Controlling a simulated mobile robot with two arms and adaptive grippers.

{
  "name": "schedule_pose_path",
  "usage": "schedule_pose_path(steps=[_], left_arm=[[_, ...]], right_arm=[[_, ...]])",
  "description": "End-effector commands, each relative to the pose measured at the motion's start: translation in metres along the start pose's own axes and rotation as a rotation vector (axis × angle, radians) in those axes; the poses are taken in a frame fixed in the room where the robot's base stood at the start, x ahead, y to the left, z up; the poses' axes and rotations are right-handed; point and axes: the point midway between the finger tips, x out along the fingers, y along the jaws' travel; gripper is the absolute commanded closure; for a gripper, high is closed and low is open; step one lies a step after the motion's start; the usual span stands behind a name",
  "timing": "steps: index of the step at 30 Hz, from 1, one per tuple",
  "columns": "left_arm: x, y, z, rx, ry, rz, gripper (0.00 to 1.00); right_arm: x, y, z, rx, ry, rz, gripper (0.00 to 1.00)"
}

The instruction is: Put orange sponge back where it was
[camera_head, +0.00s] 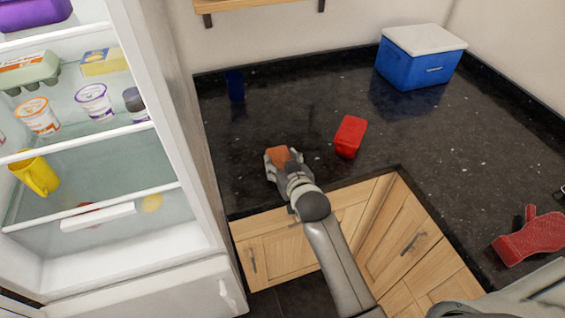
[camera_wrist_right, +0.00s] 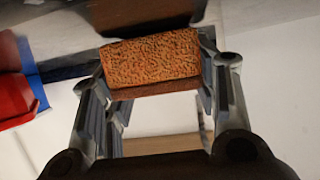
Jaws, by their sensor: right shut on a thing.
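The orange sponge (camera_head: 279,155) is a small orange-brown block. My right gripper (camera_head: 283,162) is shut on it, above the front part of the dark granite counter (camera_head: 300,110) in the head view. In the right wrist view the sponge (camera_wrist_right: 152,60) sits between the two fingers of my right gripper (camera_wrist_right: 155,80), its rough face toward the camera. I cannot tell whether the sponge touches the counter. My left gripper is not in view.
A red container (camera_head: 350,136) stands right of the sponge. A dark blue cup (camera_head: 235,86) is at the back left, a blue cooler with white lid (camera_head: 421,62) at the back right. A red mitt-like thing (camera_head: 530,238) lies far right. The open fridge (camera_head: 95,150) fills the left.

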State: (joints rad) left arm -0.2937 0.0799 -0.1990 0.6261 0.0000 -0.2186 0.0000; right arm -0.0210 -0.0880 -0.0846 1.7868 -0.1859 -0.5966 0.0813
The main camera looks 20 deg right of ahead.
Motion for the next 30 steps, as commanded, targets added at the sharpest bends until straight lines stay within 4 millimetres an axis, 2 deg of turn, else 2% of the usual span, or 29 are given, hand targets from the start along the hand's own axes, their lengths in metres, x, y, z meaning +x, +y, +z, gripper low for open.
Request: schedule_pose_path(steps=[3, 4, 8, 22, 26, 30], left_arm=[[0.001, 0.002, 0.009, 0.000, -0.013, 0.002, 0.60], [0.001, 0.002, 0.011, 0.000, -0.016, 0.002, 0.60], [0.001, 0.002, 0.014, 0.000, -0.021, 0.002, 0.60], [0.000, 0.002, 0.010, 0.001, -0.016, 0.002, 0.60], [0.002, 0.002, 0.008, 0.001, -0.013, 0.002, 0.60], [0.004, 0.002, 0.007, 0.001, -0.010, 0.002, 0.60]], right_arm=[[0.002, 0.000, 0.004, 0.000, 0.000, 0.000, 0.63], [0.001, 0.000, 0.003, 0.000, 0.000, 0.000, 0.42], [0.001, 0.000, 0.003, 0.000, 0.000, 0.000, 0.25], [-0.004, 0.000, 0.001, 0.000, -0.002, 0.000, 0.24], [-0.018, 0.000, 0.001, 0.001, 0.000, 0.000, 0.24], [-0.040, 0.000, 0.001, 0.001, 0.000, 0.000, 0.24]])
